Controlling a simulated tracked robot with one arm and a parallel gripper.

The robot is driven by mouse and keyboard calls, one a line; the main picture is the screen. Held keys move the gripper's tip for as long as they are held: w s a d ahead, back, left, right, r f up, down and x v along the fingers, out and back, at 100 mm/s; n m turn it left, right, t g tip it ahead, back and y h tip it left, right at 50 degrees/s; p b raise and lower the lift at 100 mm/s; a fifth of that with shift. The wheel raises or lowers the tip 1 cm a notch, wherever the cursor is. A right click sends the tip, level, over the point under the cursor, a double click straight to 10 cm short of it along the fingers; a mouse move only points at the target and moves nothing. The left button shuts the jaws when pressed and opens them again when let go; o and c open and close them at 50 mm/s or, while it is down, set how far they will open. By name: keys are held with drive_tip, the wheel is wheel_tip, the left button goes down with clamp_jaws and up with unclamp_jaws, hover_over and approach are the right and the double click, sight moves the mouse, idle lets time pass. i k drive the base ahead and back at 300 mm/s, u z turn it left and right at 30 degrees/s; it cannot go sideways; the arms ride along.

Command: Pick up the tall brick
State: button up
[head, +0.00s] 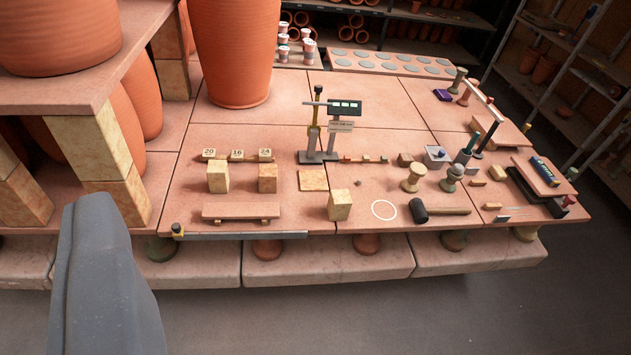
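Several upright bricks stand on the tiled tabletop. A pale yellow brick (217,177) is at the left, with an orange-brown brick (267,178) to its right. Another pale yellow brick (339,205) stands nearer the front edge. The left yellow brick looks about as tall as the front one; I cannot tell for certain which is the tallest. All stand apart from each other, and nothing holds them. A grey part of my own body fills the lower left, well in front of the bricks. No fingertips of my gripper show.
Cards marked 20, 16 and 24 (237,155) stand behind the bricks. A low board (240,212) lies in front. A gauge stand (318,155), a mallet (420,211) and a white circle (384,209) are nearby. Large terracotta pots (234,50) stand at the left.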

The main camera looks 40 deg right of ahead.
sight(340, 202)
drive_tip(key=i, duration=1.1)
drive_tip(key=z, duration=0.35)
